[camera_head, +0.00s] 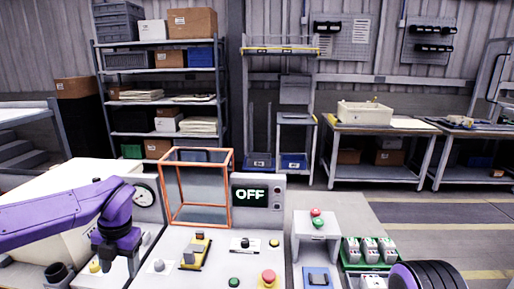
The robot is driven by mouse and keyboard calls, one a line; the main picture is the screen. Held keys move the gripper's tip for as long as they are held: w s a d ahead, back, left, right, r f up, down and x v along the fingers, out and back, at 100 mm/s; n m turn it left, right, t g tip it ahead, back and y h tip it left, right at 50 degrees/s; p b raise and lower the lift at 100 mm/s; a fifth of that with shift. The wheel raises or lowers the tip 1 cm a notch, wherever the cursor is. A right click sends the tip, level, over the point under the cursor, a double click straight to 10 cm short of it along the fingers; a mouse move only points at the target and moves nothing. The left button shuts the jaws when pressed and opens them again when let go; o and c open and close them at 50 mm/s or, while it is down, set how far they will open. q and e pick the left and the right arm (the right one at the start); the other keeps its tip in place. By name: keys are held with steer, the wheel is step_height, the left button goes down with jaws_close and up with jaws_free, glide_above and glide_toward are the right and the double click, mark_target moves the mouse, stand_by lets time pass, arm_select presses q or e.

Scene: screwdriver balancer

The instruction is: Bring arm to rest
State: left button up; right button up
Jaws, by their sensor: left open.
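My purple left arm comes in from the left edge and bends down at its wrist. My left gripper (117,254) points downward over the left part of the light-coloured console (205,262). It is open with nothing visible between its fingers. Whether the fingertips touch the panel is hard to tell. My right gripper is not visible. A dark ribbed part with a purple edge, likely of my right arm, shows at the bottom right corner.
An orange-framed clear box (199,222) stands behind the panel, beside a display (250,196) reading OFF. Nearby are a round gauge (144,195), a red emergency button (268,278), a pedestal with red and green buttons (316,224), and a green tray (370,264).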

arm_select(q)
steer(key=s+f+m+t+y+b, duration=0.2)
steer(key=s+f+m, duration=0.3)
steer(key=f, duration=0.5)
steer(key=s+f+m+t+y+b, duration=0.1)
steer(key=s+f+m+y+b, duration=0.1)
steer(key=f+m, duration=0.65)
steer(key=s+f+m+t+y+b, duration=0.2)
steer(key=s+f+m, duration=0.2)
steer(key=f, duration=0.9)
steer(key=s+d+f+m+h+b, duration=0.1)
steer(key=s+f+m+h, duration=0.1)
steer(key=s+f+m, duration=0.3)
steer(key=s+d+f+m+g+h+b, duration=0.1)
steer(key=s+f+m, duration=0.4)
steer(key=s, duration=0.9)
steer(key=shift+s+d+m+g+h+b, duration=0.35)
steer(key=shift+m+h, duration=0.35)
steer(key=shift+m, duration=0.25)
steer(key=shift+w+f, duration=0.1)
steer(key=shift+w, duration=0.05)
steer(key=shift+w, duration=0.1)
